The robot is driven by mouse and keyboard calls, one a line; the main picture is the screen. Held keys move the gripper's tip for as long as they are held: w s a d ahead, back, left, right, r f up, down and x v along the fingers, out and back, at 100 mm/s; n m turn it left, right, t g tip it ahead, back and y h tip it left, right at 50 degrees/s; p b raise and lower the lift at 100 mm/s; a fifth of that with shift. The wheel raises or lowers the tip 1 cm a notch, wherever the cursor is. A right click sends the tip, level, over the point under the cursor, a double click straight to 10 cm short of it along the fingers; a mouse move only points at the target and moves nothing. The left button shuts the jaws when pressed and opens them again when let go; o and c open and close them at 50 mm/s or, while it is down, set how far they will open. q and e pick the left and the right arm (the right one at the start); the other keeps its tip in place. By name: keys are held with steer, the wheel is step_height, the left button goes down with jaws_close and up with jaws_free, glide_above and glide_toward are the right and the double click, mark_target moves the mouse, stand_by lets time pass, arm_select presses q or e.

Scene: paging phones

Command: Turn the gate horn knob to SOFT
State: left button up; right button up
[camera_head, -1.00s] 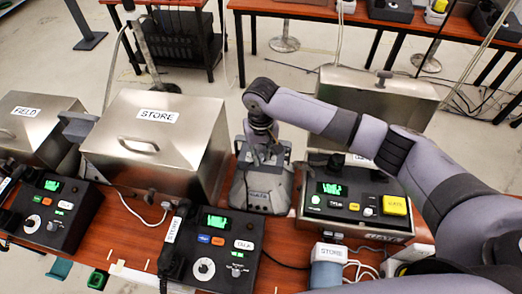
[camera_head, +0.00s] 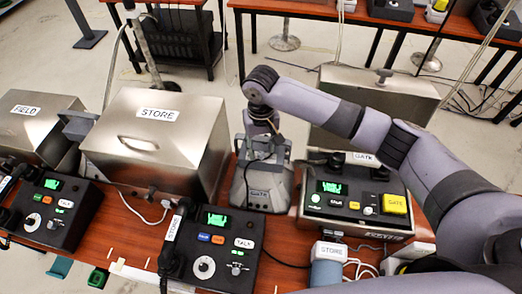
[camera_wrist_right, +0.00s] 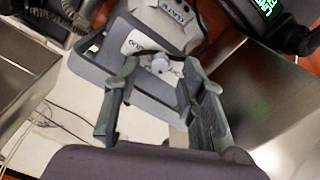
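The gate horn (camera_head: 264,190) is a grey housing with a GATE label, standing between the STORE metal box and the gate phone console. Its round grey knob (camera_wrist_right: 160,65) shows in the right wrist view on the top face, beside a small white label too blurred to read. My right gripper (camera_head: 262,148) is above the horn, pointing down. In the right wrist view its two fingers (camera_wrist_right: 159,82) are spread apart, with the knob showing between their tips and a gap on each side. Contact with the knob cannot be told. My left gripper is not in view.
The gate console (camera_head: 354,204) with a yellow button stands right of the horn. The STORE metal box (camera_head: 165,165) stands close on the left. The STORE console (camera_head: 228,250) is in front. A large metal case (camera_head: 400,95) stands behind.

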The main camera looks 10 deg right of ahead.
mark_target(261, 154)
step_height(261, 154, up, 9)
steer(key=shift+r, duration=0.2)
stand_by(0.6)
